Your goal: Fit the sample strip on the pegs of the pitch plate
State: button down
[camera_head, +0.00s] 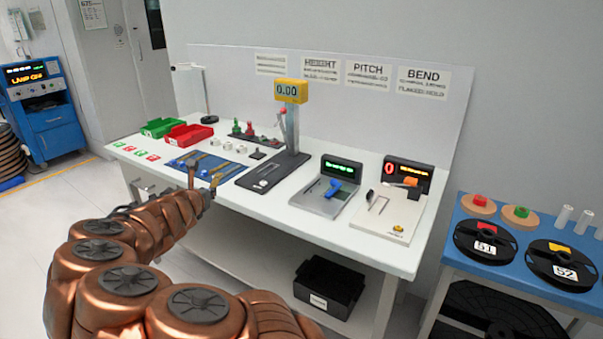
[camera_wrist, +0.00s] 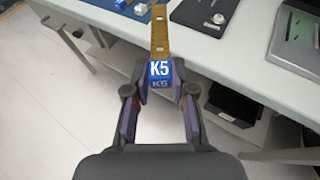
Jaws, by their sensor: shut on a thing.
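My gripper (camera_wrist: 159,88) is shut on the sample strip (camera_wrist: 160,35), a gold flat strip with a blue end block marked K5 (camera_wrist: 160,70). The strip points away from my gripper, over the white bench's front edge. In the head view, my gripper (camera_head: 203,190) is at the bench's front edge, left of the pitch station (camera_head: 325,200). That station is a grey plate with a green display and a blue part, under the PITCH sign. Its plate shows partly at the right of the wrist view (camera_wrist: 296,42). Its pegs are too small to make out.
The black-based height gauge (camera_head: 272,172) with a yellow display stands between my gripper and the pitch station. A blue mat (camera_head: 178,163) with other strips lies at left. The bend station (camera_head: 390,215) is at right. A black bin (camera_head: 328,287) sits below the bench.

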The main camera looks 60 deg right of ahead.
jog(key=s+d+m+g+h, duration=0.1)
jog(key=s+d+m+g, duration=0.3)
jog(key=d, duration=0.7)
jog(key=m+g+h+p, duration=0.1)
jog(key=m+g, duration=0.2)
send_over(302, 202)
jog(key=shift+d+r, duration=0.1)
jog(key=shift+d, duration=0.15)
jog(key=shift+a, duration=0.15)
jog(key=shift+f+b, duration=1.9)
jog(key=shift+f, duration=1)
jog(key=shift+f+b, duration=0.5)
jog(key=shift+f, duration=0.65)
jog(key=c, duration=0.9)
grip_release()
